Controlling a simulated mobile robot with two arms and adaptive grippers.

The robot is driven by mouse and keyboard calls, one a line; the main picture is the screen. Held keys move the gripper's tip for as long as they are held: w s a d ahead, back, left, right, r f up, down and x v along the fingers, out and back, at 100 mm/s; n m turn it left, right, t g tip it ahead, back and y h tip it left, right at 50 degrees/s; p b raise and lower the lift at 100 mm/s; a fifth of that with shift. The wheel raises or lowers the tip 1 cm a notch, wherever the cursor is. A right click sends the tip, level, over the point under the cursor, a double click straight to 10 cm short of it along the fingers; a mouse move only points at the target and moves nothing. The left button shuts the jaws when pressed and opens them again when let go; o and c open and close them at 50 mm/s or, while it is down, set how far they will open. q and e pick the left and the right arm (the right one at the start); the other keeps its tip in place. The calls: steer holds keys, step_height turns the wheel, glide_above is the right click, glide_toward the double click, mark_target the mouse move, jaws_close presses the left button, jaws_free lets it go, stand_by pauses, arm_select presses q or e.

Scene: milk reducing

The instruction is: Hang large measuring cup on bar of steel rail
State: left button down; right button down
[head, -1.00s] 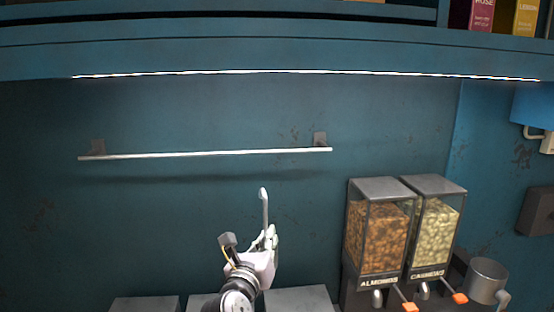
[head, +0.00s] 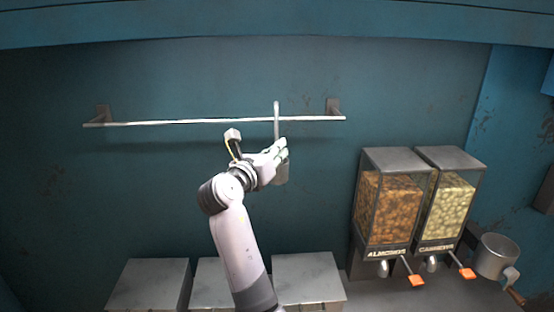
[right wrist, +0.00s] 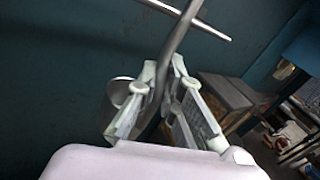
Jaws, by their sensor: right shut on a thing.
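The steel rail's thin bar (head: 215,121) runs across the teal wall between two brackets; part of it also shows in the right wrist view (right wrist: 215,30). My right gripper (head: 281,151) is below the bar's right part, shut on the handle of the metal measuring cup (head: 281,173). The handle stands nearly upright and its tip reaches above the bar in the head view. It crosses in front of the bar in both views; I cannot tell if they touch. The cup's bowl (right wrist: 121,92) is partly hidden behind the fingers. My left gripper is not in view.
Almond (head: 388,215) and cashew (head: 445,210) dispensers stand at the right, with a metal mug (head: 498,257) beside them. Several grey boxes (head: 310,277) are below my arm. The wall around the bar is clear.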

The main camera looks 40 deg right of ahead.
steer(key=shift+w+d+f+b, duration=0.1)
steer(key=shift+w+d+b, duration=0.25)
steer(key=shift+w+b, duration=0.25)
steer(key=shift+w+d+b, duration=0.35)
steer(key=shift+w+b, duration=0.1)
steer(key=shift+w, duration=0.15)
steer(key=shift+w+d+b, duration=0.55)
steer(key=shift+w+b, duration=0.25)
steer(key=shift+w, duration=0.05)
steer(key=shift+w+d+f, duration=0.1)
steer(key=shift+w, duration=0.05)
steer(key=shift+f, duration=1.7)
steer(key=c, duration=1.7)
jaws_free()
steer(key=shift+o, duration=0.2)
